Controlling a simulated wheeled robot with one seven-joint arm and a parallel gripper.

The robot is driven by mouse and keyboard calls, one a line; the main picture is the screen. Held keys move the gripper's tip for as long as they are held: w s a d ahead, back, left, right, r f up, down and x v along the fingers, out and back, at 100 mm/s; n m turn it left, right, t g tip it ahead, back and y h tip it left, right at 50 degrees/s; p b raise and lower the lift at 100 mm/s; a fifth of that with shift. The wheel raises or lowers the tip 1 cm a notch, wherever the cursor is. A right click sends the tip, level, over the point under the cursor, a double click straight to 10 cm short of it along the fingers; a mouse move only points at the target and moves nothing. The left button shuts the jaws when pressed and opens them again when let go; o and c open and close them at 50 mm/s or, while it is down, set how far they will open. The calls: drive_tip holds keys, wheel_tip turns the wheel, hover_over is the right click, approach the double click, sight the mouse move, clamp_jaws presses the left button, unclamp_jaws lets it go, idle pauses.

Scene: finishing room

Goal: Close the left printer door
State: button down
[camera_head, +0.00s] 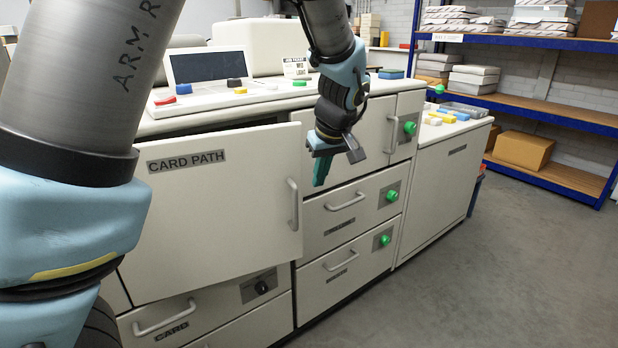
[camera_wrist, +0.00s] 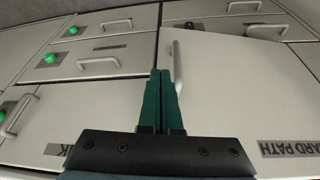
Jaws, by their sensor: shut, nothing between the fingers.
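The left printer door (camera_head: 220,195), labelled CARD PATH, stands partly open, with a dark gap above its top edge. Its upright handle (camera_head: 293,203) is near its right edge. In the wrist view the door (camera_wrist: 240,95) fills the right side, with its handle (camera_wrist: 177,68) close to the fingertips. My gripper (camera_head: 320,172) is shut and empty, pointing down just right of the door's free edge in the head view. In the wrist view its green fingers (camera_wrist: 163,74) lie together beside the handle. I cannot tell whether they touch the door.
The right printer door (camera_head: 350,135) looks closed, with drawers (camera_head: 350,215) below it bearing handles and green knobs. A lower drawer (camera_head: 190,318) sits under the open door. Grey floor (camera_head: 470,290) is clear at right, before blue shelving (camera_head: 560,115).

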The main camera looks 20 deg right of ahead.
drive_tip(key=w+f+p, duration=0.2)
drive_tip(key=w+f, duration=0.5)
drive_tip(key=f, duration=0.2)
drive_tip(key=shift+w+p, duration=0.35)
drive_tip(key=shift+p, duration=0.05)
